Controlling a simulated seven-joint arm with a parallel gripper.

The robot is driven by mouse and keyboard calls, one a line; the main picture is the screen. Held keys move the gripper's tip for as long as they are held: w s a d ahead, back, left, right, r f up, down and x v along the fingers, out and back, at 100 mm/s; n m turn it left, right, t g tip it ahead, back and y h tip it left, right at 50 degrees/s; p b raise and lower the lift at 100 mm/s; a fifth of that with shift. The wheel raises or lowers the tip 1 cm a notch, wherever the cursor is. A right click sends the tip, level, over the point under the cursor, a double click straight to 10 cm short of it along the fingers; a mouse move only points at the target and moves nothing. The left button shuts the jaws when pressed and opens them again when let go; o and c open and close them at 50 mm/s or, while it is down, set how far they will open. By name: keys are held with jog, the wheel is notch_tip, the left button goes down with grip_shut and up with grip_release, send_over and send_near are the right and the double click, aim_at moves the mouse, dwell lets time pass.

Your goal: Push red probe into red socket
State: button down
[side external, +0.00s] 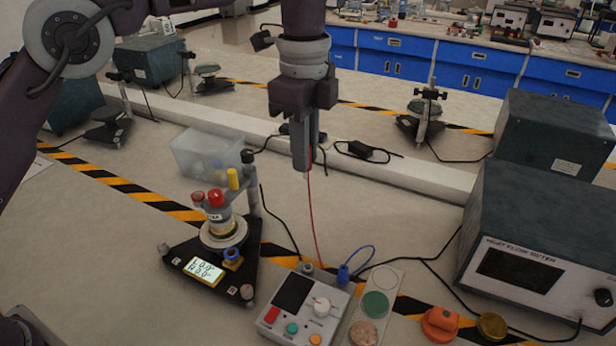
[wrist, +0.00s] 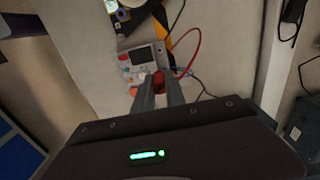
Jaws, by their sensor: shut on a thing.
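My gripper (side external: 306,165) is shut on the red probe (wrist: 158,82), whose red end shows between the fingers in the wrist view. In the side view the fingers hide most of the probe. A thin red lead (side external: 312,215) runs from the fingertips down to the grey control box (side external: 303,306). My gripper is high above the floor, apart from the black tripod instrument (side external: 215,250) to its left. That instrument carries a red-topped part (side external: 215,197), another red-topped part (side external: 198,199) and a yellow cylinder (side external: 233,179). I cannot tell which red part is the socket.
A blue plug (side external: 343,273) with a blue cable is at the control box. A clear bin (side external: 207,152) stands behind the tripod instrument. A heat flow meter (side external: 540,250) stands at right. An orange part (side external: 439,323) lies in front. The space around my gripper is free.

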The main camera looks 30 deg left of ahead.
jog(key=s+a, duration=0.3)
jog(key=a, duration=2)
jog(key=shift+a+f, duration=0.15)
jog(key=shift+f, duration=2.2)
jog(key=shift+a+f, duration=0.15)
jog(key=shift+f, duration=2.15)
jog(key=shift+f, duration=1.7)
jog(key=c, duration=1.1)
grip_release()
jog(key=shift+o, duration=0.2)
notch_tip(320, 180, up, 8)
jog(key=shift+f, duration=0.2)
